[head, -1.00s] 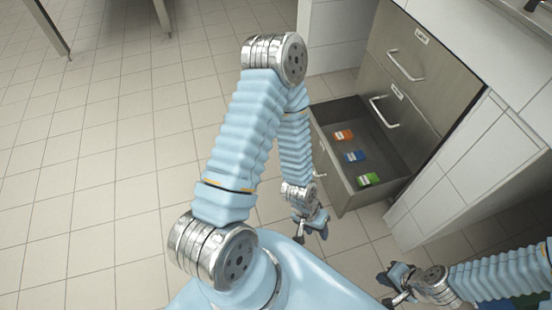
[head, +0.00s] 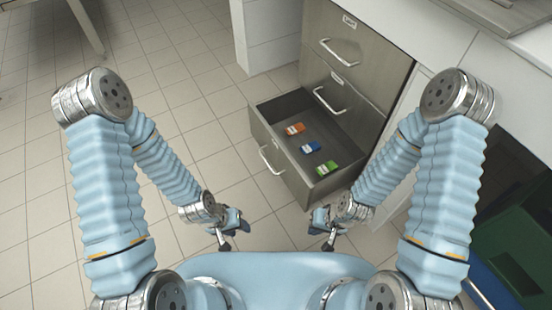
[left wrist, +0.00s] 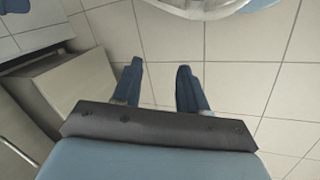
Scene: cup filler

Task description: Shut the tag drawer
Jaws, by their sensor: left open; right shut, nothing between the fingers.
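The tag drawer (head: 262,128) is the bottom drawer of a steel cabinet (head: 366,72) and stands pulled out. Its bar handle (head: 269,160) is on the front face. Inside lie an orange tag item (head: 295,129), a blue one (head: 310,147) and a green one (head: 327,168). My left gripper (head: 228,236) is open and empty, in front of the drawer and apart from it. Its two fingers also show apart in the left wrist view (left wrist: 160,80). My right gripper (head: 326,234) is shut and empty, near the drawer's right front corner, apart from it.
Two closed drawers with handles (head: 338,52) sit above the open one. A white counter (head: 430,35) runs to the right. A dark green bin (head: 515,250) stands at the far right. Tiled floor (head: 60,200) is free to the left.

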